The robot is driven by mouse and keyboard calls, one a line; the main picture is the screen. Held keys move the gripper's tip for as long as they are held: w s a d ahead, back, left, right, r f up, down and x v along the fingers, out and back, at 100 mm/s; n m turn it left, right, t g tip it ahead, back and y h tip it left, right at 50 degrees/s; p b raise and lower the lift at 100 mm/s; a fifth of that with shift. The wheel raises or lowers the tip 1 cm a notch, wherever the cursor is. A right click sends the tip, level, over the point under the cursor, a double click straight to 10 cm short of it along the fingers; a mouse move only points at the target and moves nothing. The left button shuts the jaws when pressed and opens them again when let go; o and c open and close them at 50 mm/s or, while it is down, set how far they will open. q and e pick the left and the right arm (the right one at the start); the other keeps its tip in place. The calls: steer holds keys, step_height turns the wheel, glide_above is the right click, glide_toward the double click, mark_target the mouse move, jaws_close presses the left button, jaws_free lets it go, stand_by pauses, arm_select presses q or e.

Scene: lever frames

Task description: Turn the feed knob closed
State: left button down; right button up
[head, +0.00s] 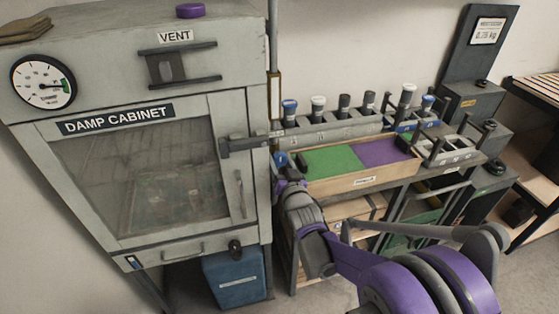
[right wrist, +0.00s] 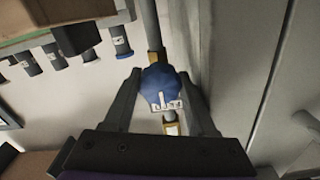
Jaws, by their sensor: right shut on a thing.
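The feed knob is a blue round knob (right wrist: 158,82) on a thin pipe with brass-coloured sections. It carries a small white marked label, too small to read. In the head view the blue knob (head: 280,159) shows beside the right side of the damp cabinet (head: 232,110). My right gripper (right wrist: 161,92) is shut on the knob, with one dark finger on each side. In the head view my right gripper (head: 290,168) partly covers the knob and pipe. My left gripper is in neither view.
A bench rack (head: 330,134) with several capped tubes and a wooden tray (head: 345,184) with green and purple squares stand right of the pipe. A blue bin (head: 235,278) is below the cabinet. A grey scale (head: 475,102) stands farther right.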

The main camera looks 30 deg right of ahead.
steer(key=o, duration=1.1)
